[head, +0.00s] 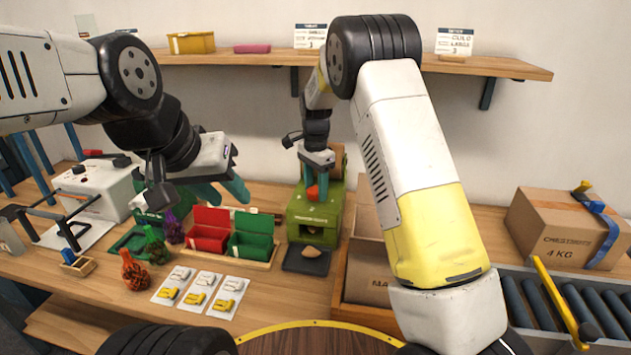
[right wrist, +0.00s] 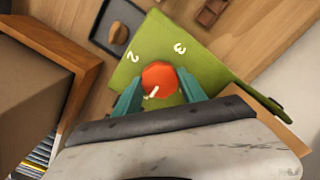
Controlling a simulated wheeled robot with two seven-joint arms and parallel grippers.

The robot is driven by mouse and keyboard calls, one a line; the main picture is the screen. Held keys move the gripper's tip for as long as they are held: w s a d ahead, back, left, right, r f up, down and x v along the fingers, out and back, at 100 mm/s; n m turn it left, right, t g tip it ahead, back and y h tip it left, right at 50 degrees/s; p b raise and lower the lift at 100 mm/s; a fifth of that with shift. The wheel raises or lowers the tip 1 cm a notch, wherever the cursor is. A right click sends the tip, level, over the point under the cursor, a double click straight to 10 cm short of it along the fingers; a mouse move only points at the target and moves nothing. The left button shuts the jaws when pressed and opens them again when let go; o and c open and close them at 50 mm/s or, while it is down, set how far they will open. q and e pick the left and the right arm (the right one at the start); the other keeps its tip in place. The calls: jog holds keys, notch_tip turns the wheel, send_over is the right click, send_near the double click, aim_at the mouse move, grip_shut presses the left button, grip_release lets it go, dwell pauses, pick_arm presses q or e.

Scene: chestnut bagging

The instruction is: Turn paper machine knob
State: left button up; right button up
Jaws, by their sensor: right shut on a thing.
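The paper machine is a green box (head: 300,215) at the back of the bench, with a dark tray (head: 306,260) in front that holds a brown item. Its red-orange knob (right wrist: 160,78) sits on the green top face, with white marks 2 and 3 around it and a white pointer line on it. My right gripper (right wrist: 157,92) has its teal fingers on both sides of the knob and is shut on it. In the head view the knob (head: 313,192) shows just below the right gripper. My left gripper (head: 222,192) hangs over the bench to the left, its teal fingers apart with nothing seen between them.
Red (head: 208,230) and green (head: 252,235) bins stand left of the machine. Net bags (head: 134,272) and cards with yellow items (head: 197,300) lie in front. A cardboard carton (head: 370,275) stands close on the right. A shelf (head: 250,58) runs above.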

aim_at(316, 190)
jog(key=shift+m, duration=0.3)
dwell(0.4)
jog(key=o, duration=1.4)
jog(key=shift+c, duration=0.2)
notch_tip(316, 190, up, 7)
jog(key=shift+f, duration=0.1)
jog(key=shift+r, duration=0.5)
